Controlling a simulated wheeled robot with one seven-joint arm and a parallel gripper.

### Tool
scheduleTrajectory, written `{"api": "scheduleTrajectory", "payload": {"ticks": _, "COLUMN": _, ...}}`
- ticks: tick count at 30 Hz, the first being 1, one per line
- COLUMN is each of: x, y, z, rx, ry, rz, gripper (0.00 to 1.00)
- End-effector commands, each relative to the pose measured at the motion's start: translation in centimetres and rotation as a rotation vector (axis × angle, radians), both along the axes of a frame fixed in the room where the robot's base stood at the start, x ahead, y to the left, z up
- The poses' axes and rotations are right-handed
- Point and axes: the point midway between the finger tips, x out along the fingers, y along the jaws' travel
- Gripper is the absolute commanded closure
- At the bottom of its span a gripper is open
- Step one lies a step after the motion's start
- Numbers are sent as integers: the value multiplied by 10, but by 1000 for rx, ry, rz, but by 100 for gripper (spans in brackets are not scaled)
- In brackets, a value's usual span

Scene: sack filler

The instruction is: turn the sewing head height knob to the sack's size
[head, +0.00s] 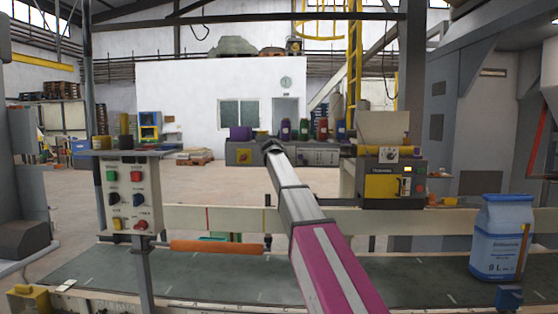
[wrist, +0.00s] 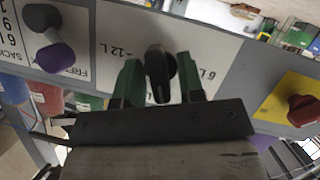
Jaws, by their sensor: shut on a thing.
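The black height knob (wrist: 156,66) shows in the wrist view on a white plate (wrist: 110,40). My gripper (wrist: 158,84) has a green finger on each side of it and is shut on it. The knob's long shape runs up and down the picture, between the marks "12 L" on the left and "6 L" on the right. I cannot tell its exact pointing mark, and my gripper hides part of the plate. In the head view the sack (head: 502,242), blue and white, stands upright at the right with what looks like "9 L" on it. My arm hides the knob there.
A grey-purple knob (wrist: 48,42) and a red knob (wrist: 302,108) on a yellow plate flank the black one. In the head view, the panel counter (head: 315,157) carries several coloured containers. A button post (head: 130,195) and an orange roller (head: 215,246) stand left of my arm.

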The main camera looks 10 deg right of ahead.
Motion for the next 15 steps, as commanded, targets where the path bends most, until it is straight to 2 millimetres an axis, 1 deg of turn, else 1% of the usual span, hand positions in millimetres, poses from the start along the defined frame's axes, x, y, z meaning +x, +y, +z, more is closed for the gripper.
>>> {"api": "scheduleTrajectory", "payload": {"ticks": 6, "x": -1, "y": -1, "z": 0, "rx": 178, "ry": -32, "rz": 1, "gripper": 88}}
{"api": "scheduleTrajectory", "payload": {"ticks": 15, "x": -1, "y": -1, "z": 0, "rx": 339, "ry": -61, "rz": 0, "gripper": 88}}
